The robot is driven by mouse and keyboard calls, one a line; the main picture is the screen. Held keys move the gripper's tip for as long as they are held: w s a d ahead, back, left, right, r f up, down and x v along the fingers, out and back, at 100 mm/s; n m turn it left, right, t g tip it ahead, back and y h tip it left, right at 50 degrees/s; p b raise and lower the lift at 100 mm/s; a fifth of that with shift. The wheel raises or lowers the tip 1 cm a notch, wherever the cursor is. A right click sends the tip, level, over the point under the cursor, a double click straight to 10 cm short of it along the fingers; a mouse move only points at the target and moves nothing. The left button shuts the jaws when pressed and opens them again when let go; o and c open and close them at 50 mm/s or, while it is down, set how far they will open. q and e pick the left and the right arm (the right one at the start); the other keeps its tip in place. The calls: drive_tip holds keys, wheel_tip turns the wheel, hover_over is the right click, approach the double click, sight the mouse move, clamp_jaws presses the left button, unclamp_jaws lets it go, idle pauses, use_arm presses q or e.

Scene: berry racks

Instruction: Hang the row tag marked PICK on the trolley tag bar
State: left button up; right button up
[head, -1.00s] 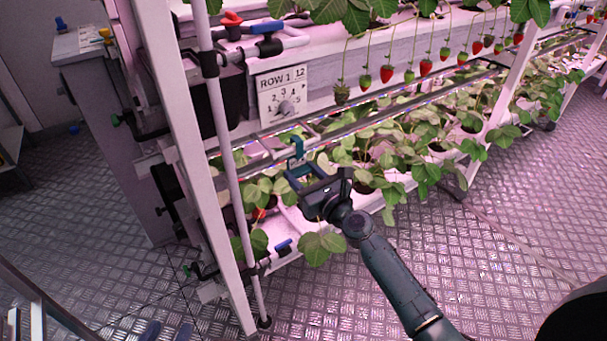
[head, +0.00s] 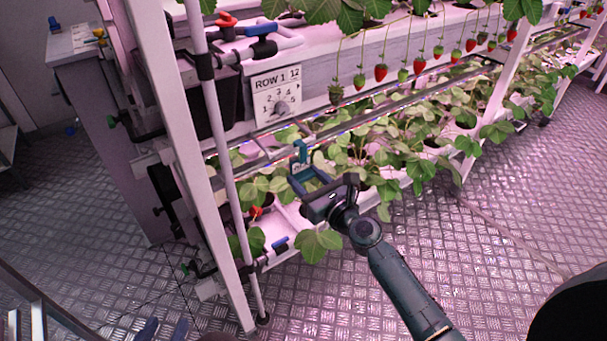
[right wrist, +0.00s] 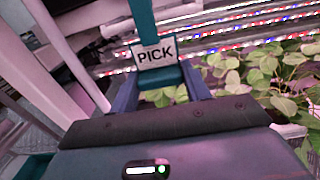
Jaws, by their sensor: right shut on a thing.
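The row tag, a teal hooked piece (head: 300,150) with a white label, is held upright in my right gripper (head: 308,180). In the right wrist view its label (right wrist: 157,54) reads PICK, between the blue fingers of the gripper (right wrist: 160,85). My right gripper is shut on the tag, in front of the rack's lower plant level. My left gripper (head: 164,328) shows only as two blue fingertips, apart and empty, at the bottom edge. I cannot make out the trolley tag bar for certain.
A white rack post (head: 182,150) and thin pipe (head: 222,150) stand left of the tag. A ROW 1 dial sign (head: 276,94) hangs behind. Strawberry leaves (head: 318,244) crowd the lower shelf. A metal frame (head: 38,300) stands at lower left. The floor (head: 500,240) at right is open.

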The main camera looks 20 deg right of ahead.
drive_tip(key=shift+v, duration=1.95)
